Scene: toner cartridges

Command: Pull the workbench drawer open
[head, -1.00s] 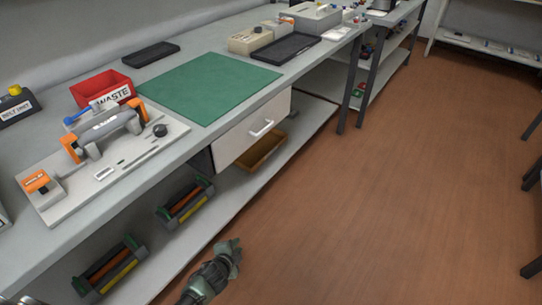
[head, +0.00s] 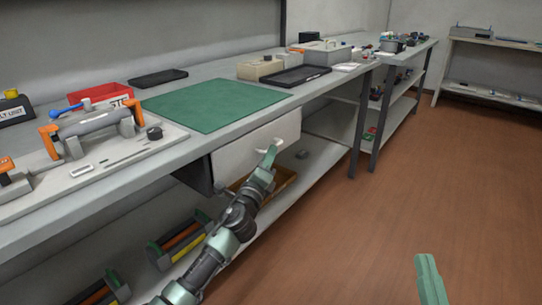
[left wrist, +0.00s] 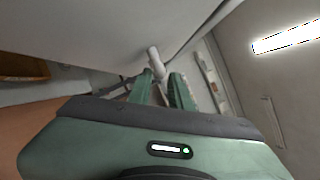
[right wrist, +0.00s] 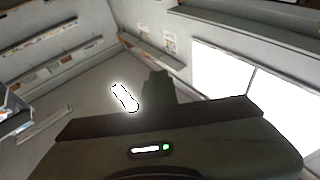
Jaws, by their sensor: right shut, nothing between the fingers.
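The white workbench drawer (head: 240,158) sits under the bench top, its front appearing close to its dark housing. Its pale bar handle (head: 280,141) is partly hidden by my left gripper (head: 270,152). In the left wrist view the handle (left wrist: 155,57) stands at the tips of my left gripper (left wrist: 161,80). The two green fingers are apart with a gap between them; whether they touch the handle I cannot tell. My right gripper (head: 428,280) is low at the right over the floor, away from the drawer, shut and empty.
A green mat (head: 215,104) lies on the bench (head: 190,150) above the drawer. A wooden tray (head: 283,182) is on the lower shelf, behind my left arm. Toner cartridges (head: 180,243) lie on that shelf. The brown floor (head: 370,220) in front is clear.

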